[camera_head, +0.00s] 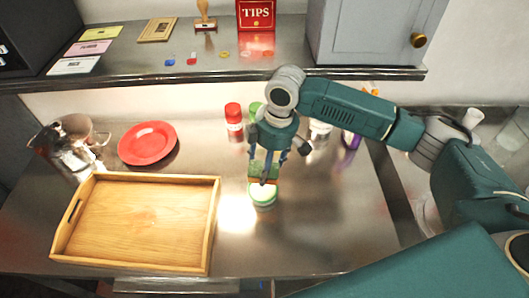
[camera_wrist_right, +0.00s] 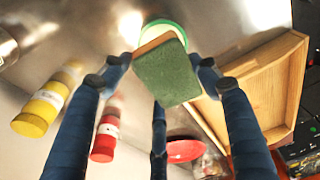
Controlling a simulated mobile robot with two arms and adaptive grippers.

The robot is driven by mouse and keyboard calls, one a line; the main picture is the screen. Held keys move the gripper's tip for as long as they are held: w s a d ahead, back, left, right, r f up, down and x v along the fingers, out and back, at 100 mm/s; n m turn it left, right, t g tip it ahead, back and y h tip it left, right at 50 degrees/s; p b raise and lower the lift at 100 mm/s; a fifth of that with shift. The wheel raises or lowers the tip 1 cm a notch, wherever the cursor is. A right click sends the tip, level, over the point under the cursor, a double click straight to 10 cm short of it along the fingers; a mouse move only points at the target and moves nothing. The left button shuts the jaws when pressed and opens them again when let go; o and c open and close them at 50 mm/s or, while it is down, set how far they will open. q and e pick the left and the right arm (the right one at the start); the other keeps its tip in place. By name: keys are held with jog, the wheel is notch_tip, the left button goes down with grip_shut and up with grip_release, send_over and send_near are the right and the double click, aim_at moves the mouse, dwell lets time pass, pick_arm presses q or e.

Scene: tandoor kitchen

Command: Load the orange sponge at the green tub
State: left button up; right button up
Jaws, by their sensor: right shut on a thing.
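My right gripper (camera_head: 268,172) is shut on the orange sponge (camera_head: 258,168), which has a green scouring side. In the right wrist view the sponge (camera_wrist_right: 167,75) sits among the fingers, green side toward the camera, with its orange layer at the edge. The green tub (camera_head: 263,203) stands on the steel counter just below the sponge. Its green rim (camera_wrist_right: 172,25) shows behind the sponge in the wrist view; the sponge hides part of it. I cannot tell whether sponge and tub touch. My left gripper is out of view.
A wooden tray (camera_head: 213,225) lies left of the tub, and a red plate (camera_head: 148,143) lies behind it. A metal pot (camera_head: 68,145) stands at the left. A red-capped bottle (camera_head: 234,122) and other bottles stand behind the gripper. Counter right of the tub is clear.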

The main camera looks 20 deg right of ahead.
jog(key=shift+w+f+n, duration=0.15)
jog(key=shift+n, duration=0.15)
jog(key=shift+a+f, duration=0.1)
jog(key=shift+f, duration=0.1)
jog(key=shift+w+a+f+b, duration=0.1)
jog(key=shift+a+f+b, duration=0.05)
jog(key=shift+f+b, duration=0.7)
notch_tip(320, 180, down, 4)
jog(key=b, duration=0.5)
jog(key=shift+r, duration=0.2)
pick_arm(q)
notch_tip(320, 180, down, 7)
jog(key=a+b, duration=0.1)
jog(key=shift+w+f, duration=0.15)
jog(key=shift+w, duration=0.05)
pick_arm(e)
jog(key=shift+f, duration=0.3)
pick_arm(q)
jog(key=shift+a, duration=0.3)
pick_arm(e)
jog(key=shift+f, duration=0.1)
jog(key=shift+f, duration=0.4)
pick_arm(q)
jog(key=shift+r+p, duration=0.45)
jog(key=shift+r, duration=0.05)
pick_arm(e)
jog(key=shift+f, duration=0.1)
dwell(0.7)
